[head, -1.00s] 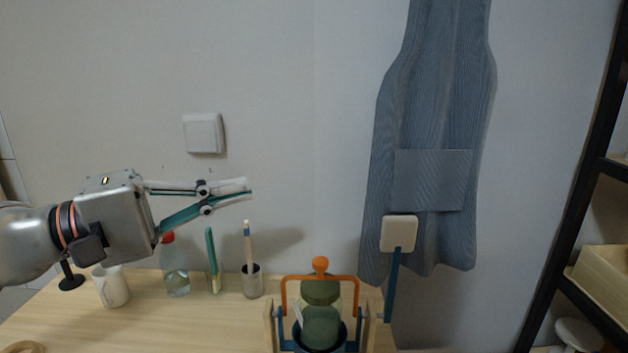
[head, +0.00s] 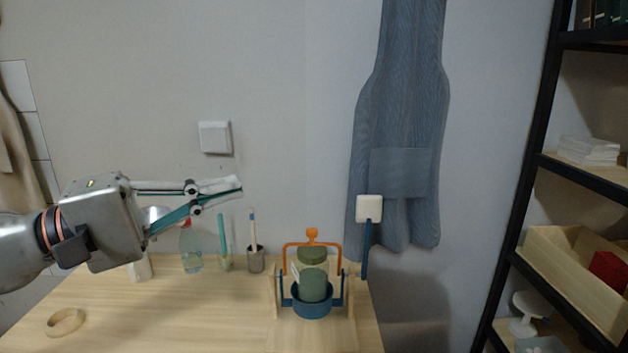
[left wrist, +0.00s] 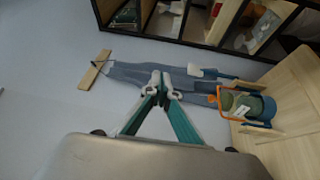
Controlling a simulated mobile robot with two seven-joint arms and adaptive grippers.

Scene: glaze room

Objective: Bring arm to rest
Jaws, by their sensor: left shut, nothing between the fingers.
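My left gripper (head: 240,188) comes in from the left in the head view. Its fingers are together with nothing between them, in the air above the table and in front of the wall. It also shows in the left wrist view (left wrist: 160,84), with the fingertips meeting. My right gripper is in neither view.
A blue apron (head: 400,130) hangs behind. A black shelf (head: 520,200) stands right.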

